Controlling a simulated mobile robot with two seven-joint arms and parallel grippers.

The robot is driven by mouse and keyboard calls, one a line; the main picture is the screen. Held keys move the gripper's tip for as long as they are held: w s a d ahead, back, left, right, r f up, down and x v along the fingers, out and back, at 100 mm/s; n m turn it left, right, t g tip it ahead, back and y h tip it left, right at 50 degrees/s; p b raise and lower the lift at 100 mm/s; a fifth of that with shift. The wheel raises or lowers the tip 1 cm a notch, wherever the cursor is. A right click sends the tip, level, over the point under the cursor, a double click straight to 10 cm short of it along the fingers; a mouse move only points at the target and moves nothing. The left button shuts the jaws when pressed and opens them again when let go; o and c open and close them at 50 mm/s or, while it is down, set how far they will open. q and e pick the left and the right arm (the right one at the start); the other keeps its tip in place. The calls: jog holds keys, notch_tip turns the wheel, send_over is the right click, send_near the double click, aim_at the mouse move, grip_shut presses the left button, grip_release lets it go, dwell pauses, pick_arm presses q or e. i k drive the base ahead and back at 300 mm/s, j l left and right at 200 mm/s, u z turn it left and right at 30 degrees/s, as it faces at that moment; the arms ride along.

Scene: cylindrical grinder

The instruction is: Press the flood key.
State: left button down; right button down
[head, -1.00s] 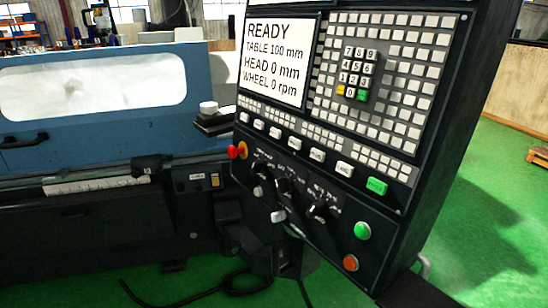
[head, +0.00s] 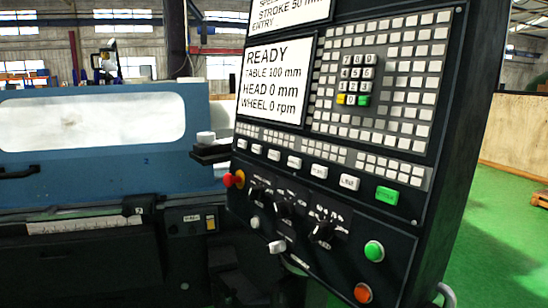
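The black control panel (head: 340,215) of the grinder fills the middle of the head view, tilted in the picture. A slanting row of white keys runs below the screen, including keys at its left end (head: 241,143), in its middle (head: 294,162) and near its right end (head: 349,182). A green key (head: 387,195) ends the row. The labels are too small to read surely, so I cannot tell which one is the flood key. No key is visibly lit or pressed. Neither of my grippers is in view.
The screen (head: 276,80) reads READY, with wheel at 0 rpm. Beside it is a number keypad (head: 355,80). Below the row are black knobs (head: 283,208), a red button (head: 228,180), a green button (head: 374,251) and an orange button (head: 362,293). The blue machine (head: 100,110) stands left.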

aim_at(275, 155)
jog(key=i+j+z, duration=0.15)
jog(key=z, duration=0.25)
jog(key=j+z, duration=0.35)
jog(key=i+j+z, duration=0.1)
jog(key=j+z, duration=0.3)
jog(key=j, duration=0.65)
jog(key=i+j+z, duration=0.15)
jog(key=j, duration=0.5)
